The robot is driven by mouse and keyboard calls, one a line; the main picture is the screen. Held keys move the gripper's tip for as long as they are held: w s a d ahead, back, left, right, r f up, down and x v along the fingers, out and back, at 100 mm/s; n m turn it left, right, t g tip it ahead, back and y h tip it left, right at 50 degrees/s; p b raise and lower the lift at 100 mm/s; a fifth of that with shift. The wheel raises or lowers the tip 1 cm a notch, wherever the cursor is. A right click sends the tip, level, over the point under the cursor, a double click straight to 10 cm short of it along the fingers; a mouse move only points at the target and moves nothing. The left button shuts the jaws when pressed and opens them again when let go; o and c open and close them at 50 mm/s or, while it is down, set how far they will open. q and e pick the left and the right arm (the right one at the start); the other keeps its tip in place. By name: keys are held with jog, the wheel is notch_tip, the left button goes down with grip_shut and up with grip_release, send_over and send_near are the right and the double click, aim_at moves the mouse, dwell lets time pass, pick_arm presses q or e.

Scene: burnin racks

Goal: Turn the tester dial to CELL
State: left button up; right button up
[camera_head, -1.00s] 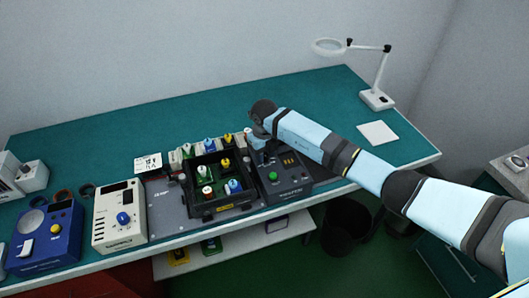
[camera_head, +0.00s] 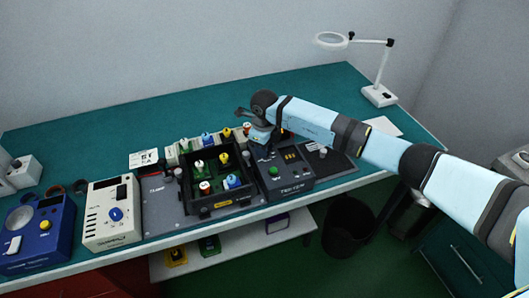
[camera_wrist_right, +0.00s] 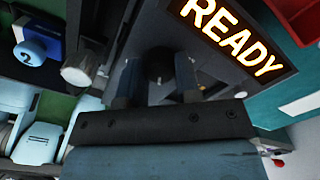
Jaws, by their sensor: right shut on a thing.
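The dark grey tester box (camera_head: 287,184) stands near the front of the bench, with a green button (camera_head: 273,170) and small lit yellow characters. My right gripper (camera_head: 266,151) is over its upper left part. In the right wrist view, the fingers (camera_wrist_right: 156,80) are shut on a dark round knob (camera_wrist_right: 158,62), with one finger on each side. The knob's markings are hidden, so its setting cannot be read. A lit READY display (camera_wrist_right: 232,35) shows beside it. My left gripper is out of view.
A black tray (camera_head: 222,210) with several coloured pieces stands just left of the tester. A cream device (camera_head: 112,222) with a blue dial and a blue device (camera_head: 38,245) stand farther left. A magnifier lamp (camera_head: 379,95) is at the back right. The back of the bench is clear.

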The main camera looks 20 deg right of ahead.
jog(key=n+b, duration=0.5)
jog(key=shift+f+n, duration=0.2)
jog(key=shift+n, duration=0.1)
jog(key=n+b, duration=0.3)
jog(key=shift+r+n, duration=0.1)
jog(key=shift+n, duration=0.2)
pick_arm(q)
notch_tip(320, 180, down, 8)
jog(key=b, duration=0.1)
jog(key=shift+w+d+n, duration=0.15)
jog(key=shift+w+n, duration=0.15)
pick_arm(e)
jog(key=shift+n, duration=0.6)
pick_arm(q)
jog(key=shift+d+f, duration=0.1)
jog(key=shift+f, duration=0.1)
pick_arm(e)
jog(key=shift+r, duration=0.15)
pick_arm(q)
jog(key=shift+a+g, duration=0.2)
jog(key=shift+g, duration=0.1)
pick_arm(e)
jog(key=o, duration=0.9)
jog(key=shift+o, duration=0.2)
